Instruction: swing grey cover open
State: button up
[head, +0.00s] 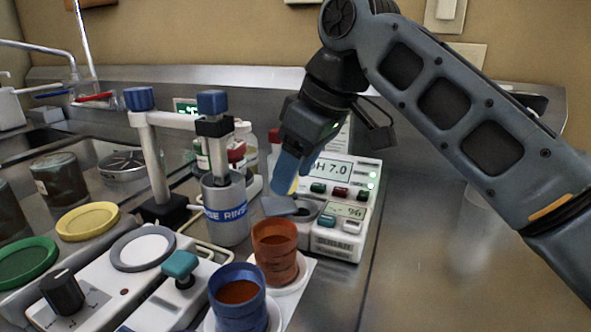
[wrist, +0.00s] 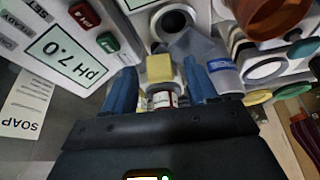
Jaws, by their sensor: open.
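The grey cover (head: 286,206) is a small flat flap on the white pH meter (head: 338,240), at its left side. My gripper (head: 287,184) points down just above and behind the cover. In the wrist view its blue fingers (wrist: 160,88) are apart with nothing clamped. A yellow block-like thing (wrist: 160,67) shows between them, and I cannot tell if it touches.
An orange cup (head: 275,240) and a blue cup (head: 237,290) stand in front of the meter. A rinse beaker (head: 226,208) under a post stands to the left. Bottles (head: 236,150) stand behind. The steel counter (head: 420,255) at right is clear.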

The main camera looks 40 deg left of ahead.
grip_shut()
dwell(0.6)
